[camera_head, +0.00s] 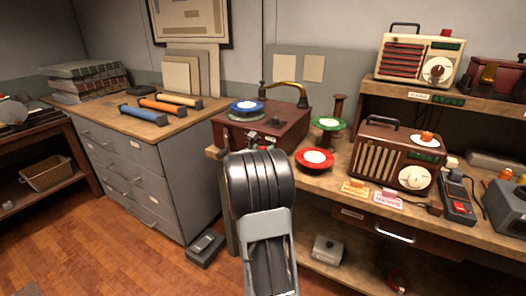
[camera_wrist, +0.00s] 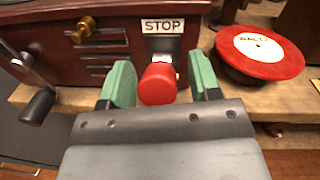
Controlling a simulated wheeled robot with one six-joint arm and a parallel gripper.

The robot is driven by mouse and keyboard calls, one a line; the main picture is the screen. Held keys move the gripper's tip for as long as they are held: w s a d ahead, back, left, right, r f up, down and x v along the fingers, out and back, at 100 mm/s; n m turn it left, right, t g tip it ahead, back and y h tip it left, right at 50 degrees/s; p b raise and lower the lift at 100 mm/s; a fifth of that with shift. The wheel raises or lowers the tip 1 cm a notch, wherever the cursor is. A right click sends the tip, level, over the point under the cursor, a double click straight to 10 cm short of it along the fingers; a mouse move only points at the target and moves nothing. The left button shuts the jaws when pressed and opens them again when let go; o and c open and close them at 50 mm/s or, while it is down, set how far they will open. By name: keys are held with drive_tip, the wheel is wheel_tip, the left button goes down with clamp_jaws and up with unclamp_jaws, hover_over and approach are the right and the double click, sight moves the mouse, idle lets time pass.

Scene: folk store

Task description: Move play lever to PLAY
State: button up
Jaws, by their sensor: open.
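The play lever shows in the wrist view as a red knob (camera_wrist: 158,85) on a metal mount at the front of a dark red wooden machine (camera_wrist: 75,15). A white STOP label (camera_wrist: 162,26) is just above it. My gripper (camera_wrist: 160,74) is open, with one green finger on each side of the red knob; I cannot tell whether either touches it. In the head view the machine (camera_head: 284,132) stands on the workbench with a blue reel on top, and my arm hides much of its front. No PLAY label is visible.
A red reel (camera_wrist: 265,50) lies just right of the lever. A hand crank (camera_wrist: 38,103) sticks out at the machine's left. In the head view, a green spool (camera_head: 329,124), a brown radio (camera_head: 392,162) and small cards (camera_head: 387,198) are farther right on the bench.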

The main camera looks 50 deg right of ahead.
clamp_jaws()
idle(0.6)
